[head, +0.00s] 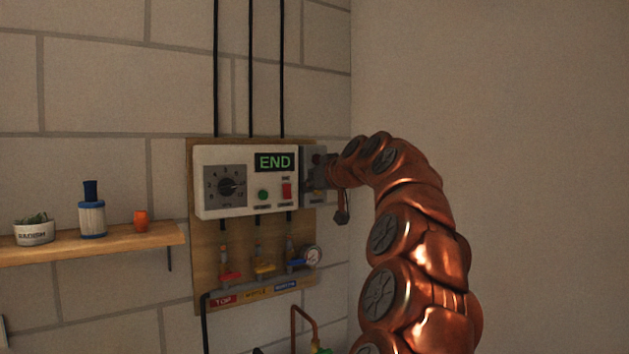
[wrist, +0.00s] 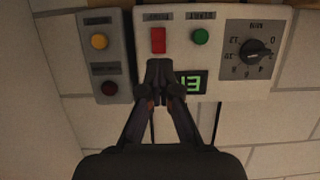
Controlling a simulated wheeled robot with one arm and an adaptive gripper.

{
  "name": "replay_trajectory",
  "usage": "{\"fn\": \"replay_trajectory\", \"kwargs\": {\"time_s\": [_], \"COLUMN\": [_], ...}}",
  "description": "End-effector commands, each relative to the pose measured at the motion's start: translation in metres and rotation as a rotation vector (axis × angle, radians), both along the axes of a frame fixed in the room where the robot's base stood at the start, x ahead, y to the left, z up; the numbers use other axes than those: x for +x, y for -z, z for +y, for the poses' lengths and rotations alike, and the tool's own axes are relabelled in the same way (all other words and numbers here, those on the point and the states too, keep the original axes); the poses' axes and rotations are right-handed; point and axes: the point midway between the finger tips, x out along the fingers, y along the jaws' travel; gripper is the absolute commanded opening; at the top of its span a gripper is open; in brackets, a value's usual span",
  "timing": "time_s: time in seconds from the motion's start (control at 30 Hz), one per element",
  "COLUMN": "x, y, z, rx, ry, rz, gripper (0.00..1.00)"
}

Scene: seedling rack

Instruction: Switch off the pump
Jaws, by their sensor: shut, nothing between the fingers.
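A white control box (head: 215,200) on a wooden board carries a dial (head: 225,186), a green button (head: 263,194), a red switch (head: 286,190) and a display (head: 274,162) reading END in green. In the wrist view the box appears upside down, with the red switch (wrist: 158,40), green button (wrist: 200,36) and dial (wrist: 256,49). My gripper (wrist: 160,65) is shut and empty, its tips close to the red switch; I cannot tell whether they touch. In the head view my gripper (head: 325,170) comes from the right and partly covers a grey box (head: 308,155).
The grey box in the wrist view (wrist: 120,45) has an amber round part (wrist: 99,41) and a dark red one (wrist: 109,88). Below are red (head: 230,277), yellow (head: 265,268) and blue (head: 295,264) valve handles and a gauge (head: 312,256). A shelf (head: 120,243) stands left.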

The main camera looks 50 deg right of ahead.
Motion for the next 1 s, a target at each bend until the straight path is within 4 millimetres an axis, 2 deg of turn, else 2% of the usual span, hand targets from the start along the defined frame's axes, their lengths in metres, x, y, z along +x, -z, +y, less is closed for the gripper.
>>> {"fn": "replay_trajectory", "kwargs": {"time_s": [0.3,0.5,0.7,1.0], "x": [0.051,0.074,0.083,0.084], "y": [0.015,0.023,0.027,0.028], "z": [-0.016,-0.023,-0.026,-0.026], "rx": [0.001,0.001,-0.002,-0.001], "ry": [-0.001,-0.001,0.0,0.0], "rz": [0.003,0.001,0.0,-0.001], "gripper": [0.0,0.0,0.0,0.0]}}
